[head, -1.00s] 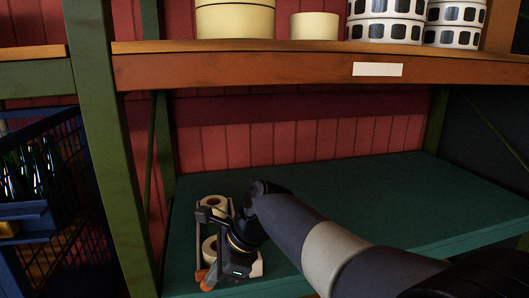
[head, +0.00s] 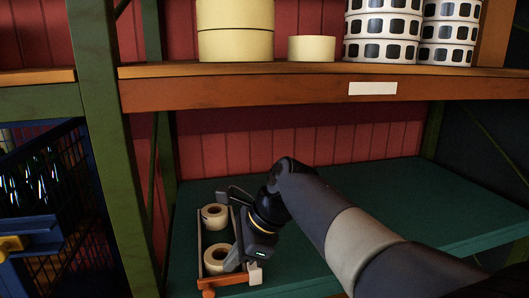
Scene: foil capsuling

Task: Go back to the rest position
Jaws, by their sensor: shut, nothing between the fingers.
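My gripper (head: 233,259) is at the end of my dark arm, low in the head view. It is shut and empty. It hangs over the right side of a small narrow rack, and its tips point to the lower left, close to the nearer roll. I cannot tell whether they touch it. The rack (head: 200,250) has thin rails and an orange end piece at the front. It holds a cream far roll (head: 208,222) and a cream near roll (head: 212,264), partly hidden by my gripper.
The rack stands on a green lower shelf board (head: 375,195), clear at the back and right. An orange upper shelf edge (head: 230,92) runs above, bearing cream rolls (head: 235,47) and black-and-white rolls (head: 383,25). A green post (head: 100,130) and blue cage (head: 75,190) are at left.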

